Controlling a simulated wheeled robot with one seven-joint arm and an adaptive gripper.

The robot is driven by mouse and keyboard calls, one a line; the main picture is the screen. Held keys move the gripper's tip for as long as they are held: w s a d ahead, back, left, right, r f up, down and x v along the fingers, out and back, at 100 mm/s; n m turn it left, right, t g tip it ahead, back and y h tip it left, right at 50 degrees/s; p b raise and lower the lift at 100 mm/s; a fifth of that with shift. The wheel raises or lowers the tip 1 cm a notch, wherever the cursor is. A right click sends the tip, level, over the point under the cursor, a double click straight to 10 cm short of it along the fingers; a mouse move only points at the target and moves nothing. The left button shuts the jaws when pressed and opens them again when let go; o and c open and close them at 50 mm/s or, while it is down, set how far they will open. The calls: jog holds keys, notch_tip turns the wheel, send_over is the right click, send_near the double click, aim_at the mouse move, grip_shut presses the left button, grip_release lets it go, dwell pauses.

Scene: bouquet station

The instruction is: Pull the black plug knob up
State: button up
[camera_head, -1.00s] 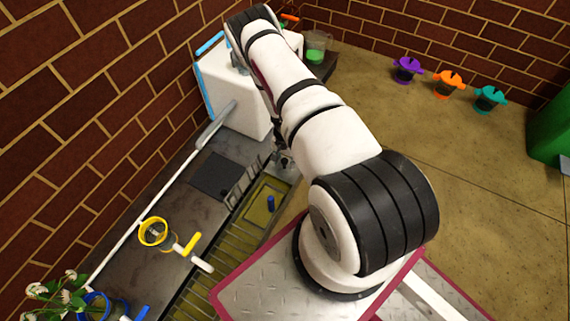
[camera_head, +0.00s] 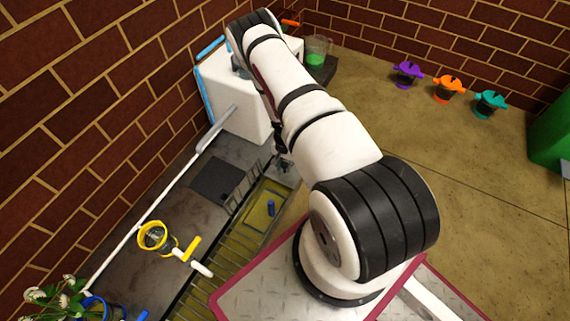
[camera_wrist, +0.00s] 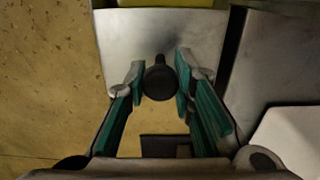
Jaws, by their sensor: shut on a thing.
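The black plug knob (camera_wrist: 160,81) shows in the wrist view as a round dark head, with a grey metal surface (camera_wrist: 160,38) around and behind it. My gripper (camera_wrist: 158,84) has its two grey-tipped, green-padded fingers on either side of the knob and is shut on it. In the head view my gripper (camera_head: 284,163) is small and dark at the far end of a trough, and the knob cannot be made out there.
A yellow-bottomed basin (camera_head: 262,208) with a blue peg lies just in front. A white box (camera_head: 232,95) stands behind. A yellow ring holder (camera_head: 153,236) is at left. A green-filled beaker (camera_head: 318,50) is at the back. Purple, orange and teal cups stand on open floor.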

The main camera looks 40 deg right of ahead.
aim_at(285, 164)
jog(key=shift+r+p, duration=0.45)
jog(key=shift+r, duration=1)
jog(key=o, duration=1)
jog(key=shift+c, duration=0.2)
notch_tip(285, 164, up, 9)
jog(key=p, duration=0.5)
jog(key=shift+p, duration=0.3)
